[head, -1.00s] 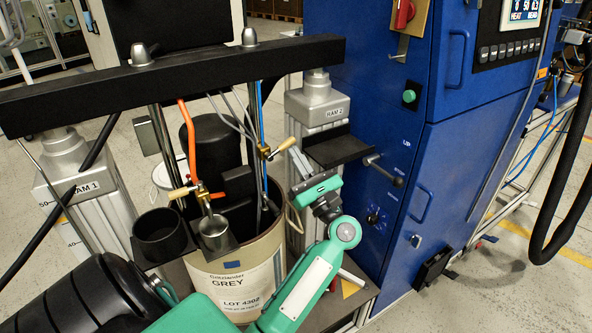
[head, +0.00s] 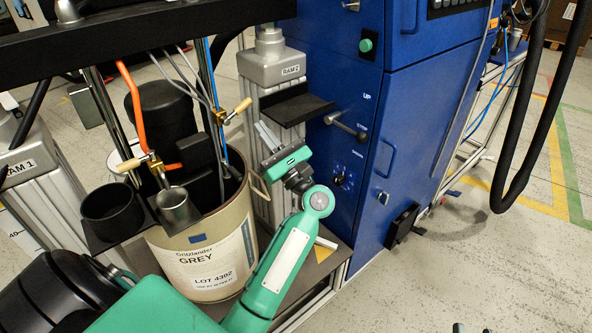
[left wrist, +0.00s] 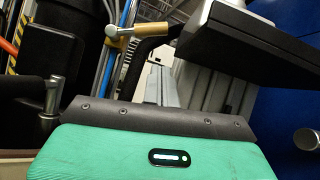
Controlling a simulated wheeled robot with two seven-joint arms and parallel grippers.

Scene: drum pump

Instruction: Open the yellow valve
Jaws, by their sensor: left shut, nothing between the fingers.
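Two brass valves with yellowish handles show in the head view. One valve (head: 238,110) sits on the line with the blue hose at the drum's right; its handle points up and right. The other valve (head: 140,162) sits by the orange hose, above a small metal cup. My left gripper (head: 266,135) is shut and empty, just below and right of the blue-hose valve, apart from it. In the left wrist view, that valve's handle (left wrist: 142,30) lies across the top, beyond my fingers (left wrist: 161,86). Two small dark tips at the head view's bottom edge may be my right gripper (head: 472,329).
The RAM 2 column (head: 272,70) with a black shelf (head: 297,109) stands close to my left gripper. A blue cabinet (head: 400,130) is to the right. A black beam crosses above.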

